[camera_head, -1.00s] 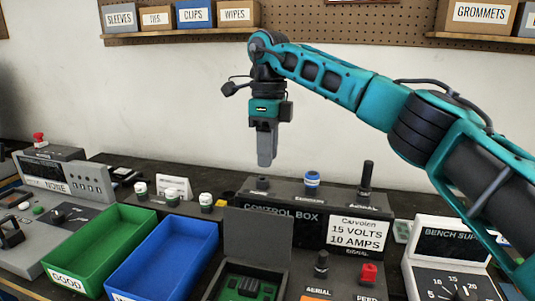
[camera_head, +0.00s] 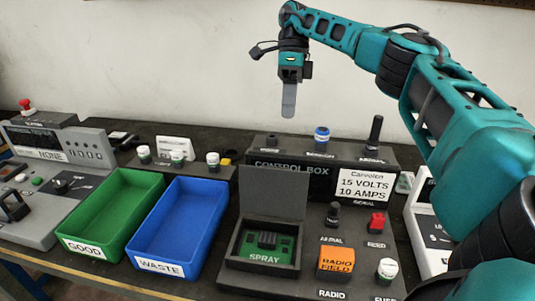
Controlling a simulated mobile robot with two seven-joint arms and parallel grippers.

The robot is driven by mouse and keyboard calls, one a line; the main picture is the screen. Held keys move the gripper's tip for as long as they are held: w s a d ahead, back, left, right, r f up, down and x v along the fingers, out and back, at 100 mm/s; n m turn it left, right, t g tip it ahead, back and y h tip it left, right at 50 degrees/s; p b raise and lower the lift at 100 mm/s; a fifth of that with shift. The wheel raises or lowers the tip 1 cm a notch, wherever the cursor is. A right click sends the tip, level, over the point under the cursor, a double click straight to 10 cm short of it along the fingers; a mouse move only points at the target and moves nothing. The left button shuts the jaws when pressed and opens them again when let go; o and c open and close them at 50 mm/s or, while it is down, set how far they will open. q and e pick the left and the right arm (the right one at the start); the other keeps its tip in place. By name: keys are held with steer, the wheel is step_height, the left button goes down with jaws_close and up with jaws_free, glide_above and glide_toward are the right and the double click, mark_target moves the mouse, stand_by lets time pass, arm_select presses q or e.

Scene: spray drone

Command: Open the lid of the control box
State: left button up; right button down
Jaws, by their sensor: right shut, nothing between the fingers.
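The control box (camera_head: 290,180) is a dark unit at the back of the bench with a label reading 15 VOLTS 10 AMPS. In front of it, a dark square lid (camera_head: 268,215) stands upright at the back of an open compartment. A green circuit board marked SPRAY (camera_head: 266,246) shows inside that compartment. My right gripper (camera_head: 288,112) is shut and empty, pointing down in the air above the back left part of the control box, apart from the lid. My left gripper is not in view.
A green GOOD bin (camera_head: 70,240) and a blue WASTE bin (camera_head: 142,257) stand left of the compartment. Knobs, a red switch (camera_head: 376,222) and an orange RADIO FIELD block (camera_head: 336,262) are to its right. Small capped jars (camera_head: 213,160) stand behind the bins.

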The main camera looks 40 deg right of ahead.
mark_target(281, 170)
steer(key=shift+x, duration=1.15)
steer(key=b+x, duration=0.1)
steer(key=x, duration=0.2)
steer(key=b+x, duration=0.2)
steer(key=x, duration=0.2)
steer(key=shift+s+a+f, duration=0.1)
steer(key=shift+s+a, duration=0.1)
steer(key=shift+s, duration=0.1)
steer(key=shift+s+a+r, duration=0.15)
steer(key=shift+s+a, duration=0.35)
steer(key=shift+a, duration=0.2)
steer(key=shift+s+a+r, duration=0.2)
steer(key=shift+s+a, duration=0.35)
steer(key=shift+a, duration=0.15)
steer(key=shift+s+a+r+t+h, duration=0.15)
steer(key=shift+s+a+t+h, duration=0.4)
steer(key=shift+h, duration=0.25)
steer(key=shift+s+a+r+p, duration=0.2)
steer(key=shift+s+a+p, duration=0.15)
steer(key=shift+a, duration=0.2)
